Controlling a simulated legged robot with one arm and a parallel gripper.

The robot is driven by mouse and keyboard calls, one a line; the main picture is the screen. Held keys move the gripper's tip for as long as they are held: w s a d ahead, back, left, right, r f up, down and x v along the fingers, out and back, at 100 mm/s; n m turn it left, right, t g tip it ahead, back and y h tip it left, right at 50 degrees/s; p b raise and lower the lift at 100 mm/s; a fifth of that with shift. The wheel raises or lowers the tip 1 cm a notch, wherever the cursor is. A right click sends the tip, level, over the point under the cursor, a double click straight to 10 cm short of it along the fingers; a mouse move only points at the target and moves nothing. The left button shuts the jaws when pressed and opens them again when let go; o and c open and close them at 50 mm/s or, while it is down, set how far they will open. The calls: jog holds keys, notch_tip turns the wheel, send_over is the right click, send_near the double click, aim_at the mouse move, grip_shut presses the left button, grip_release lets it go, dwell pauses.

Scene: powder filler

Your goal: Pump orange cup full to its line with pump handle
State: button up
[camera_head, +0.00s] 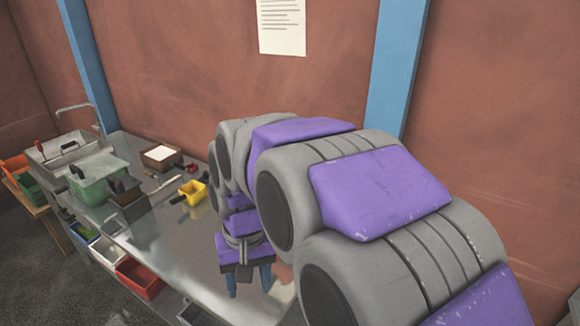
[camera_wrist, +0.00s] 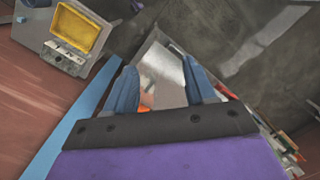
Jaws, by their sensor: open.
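My gripper (camera_head: 249,280) points down over the right part of the metal bench, its two blue fingers apart with nothing seen held. In the wrist view my gripper (camera_wrist: 160,72) shows the same open fingers. A small orange patch (camera_wrist: 143,108) shows between them, near the gripper's dark base. It is too cut off to tell whether it is the orange cup. A grey machine (camera_wrist: 58,52) with a yellow panel stands at the upper left of the wrist view. I cannot make out a pump handle or a fill line. My arm hides much of the bench's right side.
On the metal bench (camera_head: 165,232) stand a green box (camera_head: 93,182), a dark box (camera_head: 127,203), a yellow container (camera_head: 193,193) and a brown box (camera_head: 160,157). A sink (camera_head: 62,146) is at the far left. A red bin (camera_head: 140,278) sits below. The bench's front middle is clear.

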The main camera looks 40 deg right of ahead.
jog(key=w+d+r+m+t+p, duration=0.1)
jog(key=w+d+r+m+p, duration=0.4)
jog(key=w+d, duration=0.65)
jog(key=w+d+r+m+t+p, duration=0.1)
jog(key=w+d+r+m+p, duration=0.2)
jog(key=w+d+r+p, duration=0.6)
jog(key=w+d+f+m, duration=0.2)
jog(key=w+d+m, duration=0.1)
jog(key=d, duration=1.2)
jog(key=shift+t, duration=0.3)
jog(key=w+f+p, duration=0.1)
jog(key=f, duration=0.4)
jog(key=w+f, duration=0.1)
jog(key=f, duration=0.4)
jog(key=a+f+p, duration=0.1)
jog(key=f, duration=0.4)
jog(key=shift+w+a+f+p, duration=0.1)
jog(key=shift+w+f+p, duration=0.25)
jog(key=shift+w+f, duration=0.05)
jog(key=shift+w+a+f, duration=0.1)
jog(key=shift+a+f, duration=0.15)
jog(key=shift+f, duration=0.35)
jog(key=shift+d, duration=0.1)
jog(key=shift+c, duration=0.3)
jog(key=shift+d, duration=0.1)
jog(key=shift+c, duration=1.4)
grip_shut()
